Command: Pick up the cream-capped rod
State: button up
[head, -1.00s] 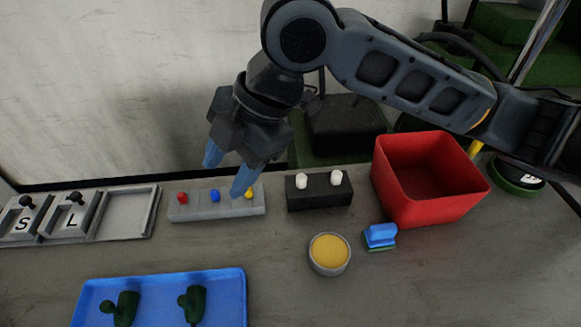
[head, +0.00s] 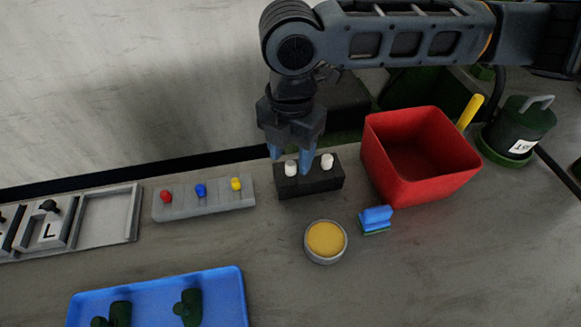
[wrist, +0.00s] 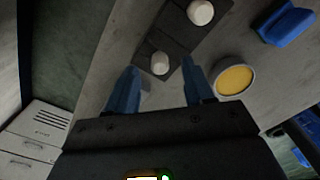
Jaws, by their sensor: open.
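Two rods with cream-white caps stand upright in a black block (head: 311,185). The left cream-capped rod (head: 291,169) and the right one (head: 327,161) both show only their caps clearly. My gripper (head: 290,160) is open and points down above the block's left part, its blue fingers behind or beside the left cap. In the wrist view, my gripper (wrist: 160,82) has one cap (wrist: 160,64) lined up between its open fingers, just beyond the tips. The other cap (wrist: 200,12) lies farther out. I cannot tell the exact height between fingertips and cap.
A grey block (head: 204,205) with red, blue and yellow caps stands to the left. A red bin (head: 420,185) stands close on the right. A round pot with yellow filling (head: 326,240), a blue sponge-like piece (head: 376,219) and a blue tray (head: 225,290) are in front.

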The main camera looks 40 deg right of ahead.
jog(key=shift+f, duration=0.7)
jog(key=shift+c, duration=0.3)
grip_shut()
